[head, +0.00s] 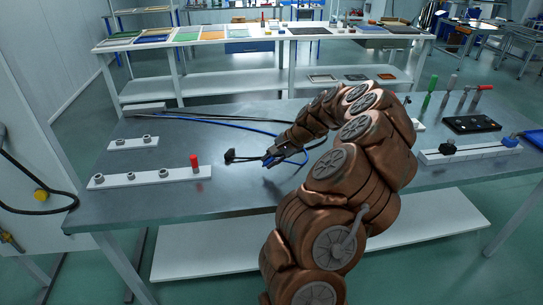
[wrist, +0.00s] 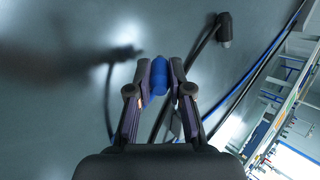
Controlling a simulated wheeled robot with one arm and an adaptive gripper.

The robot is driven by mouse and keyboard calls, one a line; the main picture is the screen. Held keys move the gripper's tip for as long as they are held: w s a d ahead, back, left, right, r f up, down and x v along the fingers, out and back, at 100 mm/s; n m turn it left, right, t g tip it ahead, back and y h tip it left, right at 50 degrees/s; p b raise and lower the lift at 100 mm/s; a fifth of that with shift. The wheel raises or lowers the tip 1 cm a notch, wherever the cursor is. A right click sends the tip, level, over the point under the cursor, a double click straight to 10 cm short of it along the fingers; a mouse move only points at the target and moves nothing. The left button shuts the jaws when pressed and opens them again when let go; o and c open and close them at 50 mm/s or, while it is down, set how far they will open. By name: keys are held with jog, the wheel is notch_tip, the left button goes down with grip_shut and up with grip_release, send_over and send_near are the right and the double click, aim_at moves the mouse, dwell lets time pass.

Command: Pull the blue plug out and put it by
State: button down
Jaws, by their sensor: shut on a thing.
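My gripper (head: 268,160) is over the middle of the grey table. In the wrist view its fingertips (wrist: 160,78) are shut on the blue plug (wrist: 159,74), a short blue cylinder held between them. The plug appears clear of any socket, with table surface behind it. A white strip (head: 150,178) with several round sockets lies at the left of the table. A red plug (head: 194,161) stands upright at its right end. A smaller white strip (head: 133,144) with two sockets lies behind it.
A black cable connector (head: 232,156) lies just left of my gripper; the wrist view also shows it (wrist: 224,30). A blue cable (head: 235,125) crosses the table behind. A white rail (head: 470,152) with knobs and a black tray (head: 471,124) stand at right. The front-left table is clear.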

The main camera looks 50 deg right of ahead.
jog(key=shift+f, duration=0.4)
jog(key=c, duration=1)
grip_release()
jog(key=v, duration=1.2)
jog(key=shift+d, duration=0.1)
